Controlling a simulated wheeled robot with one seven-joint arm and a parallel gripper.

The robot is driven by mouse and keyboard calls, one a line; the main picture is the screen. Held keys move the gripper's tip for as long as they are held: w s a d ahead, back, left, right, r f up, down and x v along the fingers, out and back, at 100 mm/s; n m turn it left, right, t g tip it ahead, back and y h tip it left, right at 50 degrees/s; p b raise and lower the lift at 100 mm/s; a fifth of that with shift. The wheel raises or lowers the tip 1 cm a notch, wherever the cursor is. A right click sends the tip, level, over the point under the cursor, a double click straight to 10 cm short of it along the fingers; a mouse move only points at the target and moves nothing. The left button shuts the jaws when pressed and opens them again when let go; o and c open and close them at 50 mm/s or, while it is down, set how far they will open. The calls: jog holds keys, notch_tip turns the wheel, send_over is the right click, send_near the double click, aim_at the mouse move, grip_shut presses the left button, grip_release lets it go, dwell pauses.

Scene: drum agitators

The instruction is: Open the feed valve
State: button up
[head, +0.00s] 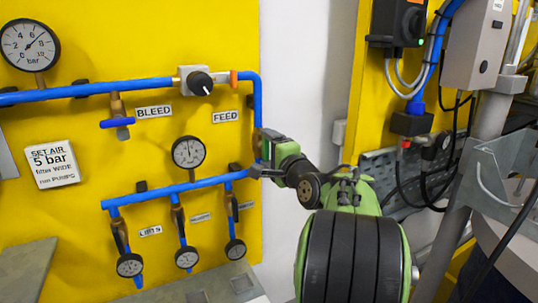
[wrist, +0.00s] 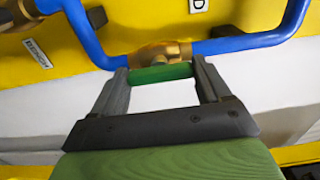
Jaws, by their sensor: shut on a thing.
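The feed valve has a brass body (wrist: 158,53) on the blue pipe in the wrist view. Its green handle (wrist: 160,73) lies across the picture, roughly along the pipe. My gripper (wrist: 162,74) has its two dark fingers at the two ends of this handle and is shut on it. In the head view, my gripper (head: 262,158) is at the right edge of the yellow panel, just below the FEED label (head: 226,116). There it hides most of the valve and its handle.
A BLEED valve (head: 118,122) with a blue handle hangs from the upper blue pipe (head: 90,90). A black knob (head: 200,83) and a gauge (head: 187,152) are near the FEED label. Lower pipes carry several small gauges. Grey boxes and cables (head: 430,90) are at right.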

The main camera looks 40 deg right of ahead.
jog(key=shift+f, duration=0.1)
dwell(0.4)
jog(key=o, duration=1)
jog(key=shift+s, duration=0.1)
jog(key=b+v, duration=0.2)
jog(key=v, duration=1.3)
jog(key=shift+s+a, duration=0.2)
jog(key=shift+s, duration=0.1)
jog(key=shift+w, duration=0.1)
